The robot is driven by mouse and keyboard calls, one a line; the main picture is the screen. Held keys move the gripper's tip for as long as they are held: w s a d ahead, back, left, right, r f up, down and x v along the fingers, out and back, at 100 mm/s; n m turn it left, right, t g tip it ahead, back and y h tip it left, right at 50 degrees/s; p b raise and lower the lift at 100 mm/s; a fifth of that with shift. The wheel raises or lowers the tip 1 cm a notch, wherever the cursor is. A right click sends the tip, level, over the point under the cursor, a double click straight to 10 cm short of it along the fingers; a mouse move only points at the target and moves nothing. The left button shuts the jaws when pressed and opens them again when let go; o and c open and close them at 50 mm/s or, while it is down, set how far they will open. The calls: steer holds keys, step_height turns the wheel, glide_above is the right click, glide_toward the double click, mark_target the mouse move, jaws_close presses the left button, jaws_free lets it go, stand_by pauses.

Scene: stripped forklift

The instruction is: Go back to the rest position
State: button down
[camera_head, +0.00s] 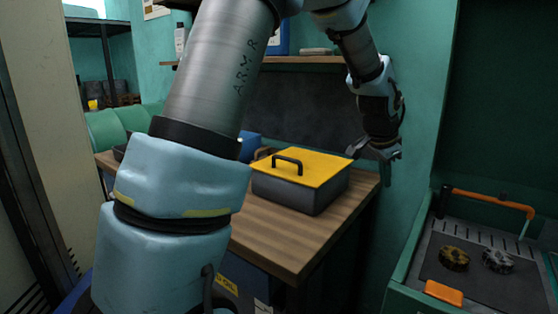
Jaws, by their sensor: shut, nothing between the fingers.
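My arm rises from the lower left and crosses the upper middle of the head view. My gripper (378,152) hangs at its end, at the upper right, in front of the teal wall. It is shut and empty. Part of the table and whatever lies behind my arm are hidden.
The dark box with its yellow lid (318,164) stands on a wooden table (285,238). A shelf (325,59) runs above. At the lower right, an open teal case (400,286) holds two round parts (454,258) and an orange piece (444,293). A dark rack stands back left.

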steer(key=s+a+f+n+y, duration=0.1)
steer(key=a+n, duration=0.2)
steer(key=a, duration=0.7)
steer(key=a+f+n+y, duration=0.1)
steer(key=a+f+n, duration=0.15)
steer(key=a, duration=0.75)
steer(key=s+a+f+n+g+y, duration=0.1)
steer(key=s+a+n, duration=0.7)
steer(key=a, duration=0.8)
steer(key=s+f+g, duration=0.1)
steer(key=s, duration=0.2)
steer(key=shift+f+y, duration=0.3)
